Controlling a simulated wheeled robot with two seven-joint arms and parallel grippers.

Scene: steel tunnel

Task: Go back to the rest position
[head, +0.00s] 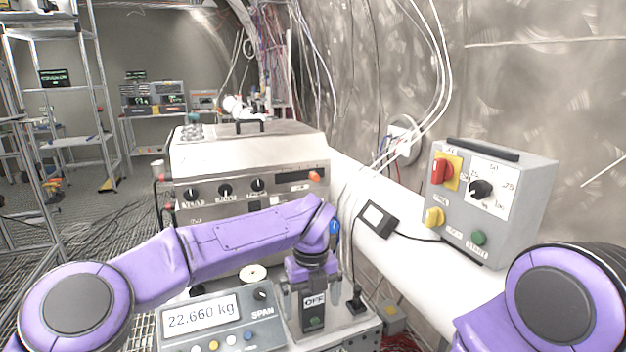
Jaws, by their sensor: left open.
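My left arm is purple and reaches in from the left across the middle of the head view. Its gripper (312,300) points down, with its fingers apart and nothing seen between them. It is in front of or over a small unit with an OFF label (314,299) and a green button, next to the scale. I cannot tell whether the fingers touch it. Of my right arm only a purple link shows at the lower right; its gripper is out of view.
A scale display (201,317) reading 22.660 kg stands at front left of the gripper. Behind is a large grey instrument (250,165) with black knobs. A grey control box (487,200) with a red switch sits on the white pipe (352,185) at right. A metal rack (100,80) stands far left.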

